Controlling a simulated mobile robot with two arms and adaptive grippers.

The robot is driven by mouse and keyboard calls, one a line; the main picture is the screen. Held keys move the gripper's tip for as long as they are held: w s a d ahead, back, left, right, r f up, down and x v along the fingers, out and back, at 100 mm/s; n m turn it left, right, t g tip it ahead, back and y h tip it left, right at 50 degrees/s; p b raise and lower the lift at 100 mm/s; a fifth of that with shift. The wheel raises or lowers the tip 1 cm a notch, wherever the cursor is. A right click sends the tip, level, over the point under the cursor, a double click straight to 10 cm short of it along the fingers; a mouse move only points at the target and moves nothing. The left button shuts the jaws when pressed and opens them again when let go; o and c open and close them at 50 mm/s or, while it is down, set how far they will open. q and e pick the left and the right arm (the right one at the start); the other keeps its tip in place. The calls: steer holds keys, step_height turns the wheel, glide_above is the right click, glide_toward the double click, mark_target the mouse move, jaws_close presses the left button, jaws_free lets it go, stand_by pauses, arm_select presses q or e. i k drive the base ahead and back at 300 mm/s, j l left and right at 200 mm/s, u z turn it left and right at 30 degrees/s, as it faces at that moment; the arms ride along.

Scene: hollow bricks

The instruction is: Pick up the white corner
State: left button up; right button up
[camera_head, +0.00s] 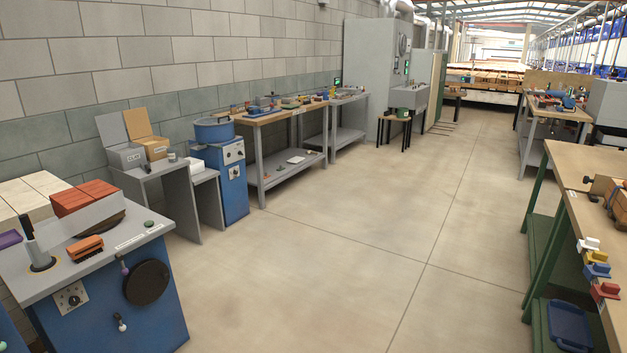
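A small white block-like piece (588,244), which looks like the white corner, sits at the left edge of the wooden bench (590,190) at the right. It is the farthest in a row with a yellow piece (592,256), a blue piece (597,270) and a red piece (605,291), close together. Its exact shape is too small to tell. Neither of my grippers shows in this view.
The bench has green legs (541,285), with a blue tray (570,325) below. A blue machine table (95,275) stands at the left. Workbenches line the wall (150,65). The concrete floor (340,270) between is clear.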

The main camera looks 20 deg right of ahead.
mark_target(590, 244)
steer(key=i+l+z, duration=0.25)
steer(key=i+z, duration=0.2)
steer(key=i+l+z, duration=0.15)
steer(key=i+z, duration=0.75)
steer(key=i+j+z, duration=0.1)
steer(key=i+z, duration=0.2)
steer(key=z, duration=0.15)
